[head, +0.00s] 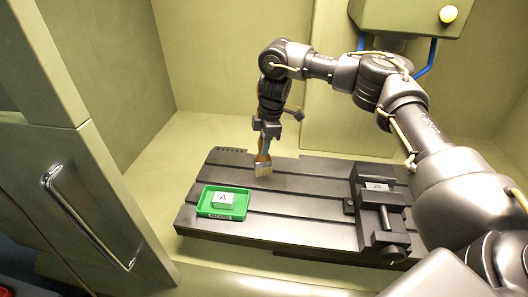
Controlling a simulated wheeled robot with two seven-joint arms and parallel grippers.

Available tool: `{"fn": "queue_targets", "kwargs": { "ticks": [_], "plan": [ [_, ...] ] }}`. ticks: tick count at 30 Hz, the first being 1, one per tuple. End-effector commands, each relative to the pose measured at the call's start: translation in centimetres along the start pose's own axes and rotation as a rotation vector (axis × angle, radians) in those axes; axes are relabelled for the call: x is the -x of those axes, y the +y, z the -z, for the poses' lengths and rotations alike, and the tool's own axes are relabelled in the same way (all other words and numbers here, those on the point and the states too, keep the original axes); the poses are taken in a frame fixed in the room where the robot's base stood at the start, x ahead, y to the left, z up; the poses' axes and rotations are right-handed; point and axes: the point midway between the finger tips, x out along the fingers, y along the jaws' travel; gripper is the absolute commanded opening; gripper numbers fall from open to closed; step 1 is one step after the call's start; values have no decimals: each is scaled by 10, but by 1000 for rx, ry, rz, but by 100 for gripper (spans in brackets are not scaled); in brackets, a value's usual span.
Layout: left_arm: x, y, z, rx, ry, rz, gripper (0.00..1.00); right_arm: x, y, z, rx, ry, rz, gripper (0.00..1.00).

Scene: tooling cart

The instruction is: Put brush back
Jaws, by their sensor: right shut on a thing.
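My right gripper (265,133) is shut on a brush (263,168). The jaws hide the top of the handle. My left gripper is not in view.
A green tray (205,211) holding a white block marked A (222,199) sits at the table's left end. A dark vise (383,222) stands at the right. An open door with a metal handle (90,222) is at the left. The table's middle is clear.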

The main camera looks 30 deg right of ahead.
Motion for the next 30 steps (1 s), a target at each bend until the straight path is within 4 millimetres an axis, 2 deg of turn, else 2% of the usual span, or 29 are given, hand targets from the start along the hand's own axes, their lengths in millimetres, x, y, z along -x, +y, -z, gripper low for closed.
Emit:
{"fn": "queue_targets", "kwargs": {
  "ticks": [9, 22, 23, 24, 27, 30],
  "plan": [
    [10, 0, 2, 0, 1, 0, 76, -32, 3, -5, -3, 0, 2, 0],
    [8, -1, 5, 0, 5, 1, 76, -38, 3, -6, -2, 0, 1, 0],
    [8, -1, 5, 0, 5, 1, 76, -38, 3, -6, -2, 0, 1, 17],
    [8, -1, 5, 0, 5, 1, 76, -38, 3, -6, -1, 0, 1, 23],
    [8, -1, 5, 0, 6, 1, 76, -38, 3, -6, -2, 0, 1, 36],
    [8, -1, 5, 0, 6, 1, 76, -38, 3, -6, -2, 0, 1, 38]
  ]
}}
